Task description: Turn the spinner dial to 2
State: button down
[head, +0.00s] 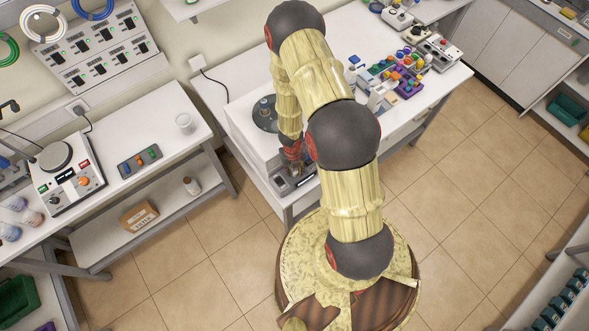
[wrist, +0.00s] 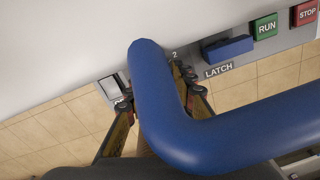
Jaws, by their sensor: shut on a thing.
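The spinner is a white box (head: 243,125) with a dark round top (head: 265,113), on the middle table in the head view. Its white wall (wrist: 60,45) and grey panel strip fill the top of the wrist view. My gripper (head: 292,157) is low at the spinner's front panel. In the wrist view my gripper (wrist: 160,90) has a finger on each side of the dial's place, shut on the dial. The dial itself is hidden behind a thick blue bent tube (wrist: 163,110). A printed "2" (wrist: 174,55) shows just above the right fingertip. The dial's pointer cannot be seen.
Right of my gripper are a blue latch (wrist: 228,48), a green RUN button (wrist: 265,27) and a red STOP button (wrist: 305,13). A white rocker switch (wrist: 113,88) is close on the left. Bottles and coloured racks (head: 400,78) crowd the table's right side.

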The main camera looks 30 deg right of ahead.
aim_at(293, 171)
jog(key=m+p, duration=0.1)
jog(key=m, duration=0.4)
jog(key=shift+m+p, duration=0.3)
jog(key=shift+p, duration=0.05)
dwell(0.3)
jog(key=c, duration=1.5)
grip_release()
jog(key=shift+c, duration=0.2)
jog(key=shift+o, duration=0.2)
jog(key=shift+w, duration=0.1)
jog(key=shift+w+a+r, duration=0.1)
jog(key=shift+w+r, duration=0.05)
jog(key=shift+r, duration=3.55)
jog(key=shift+a, duration=0.1)
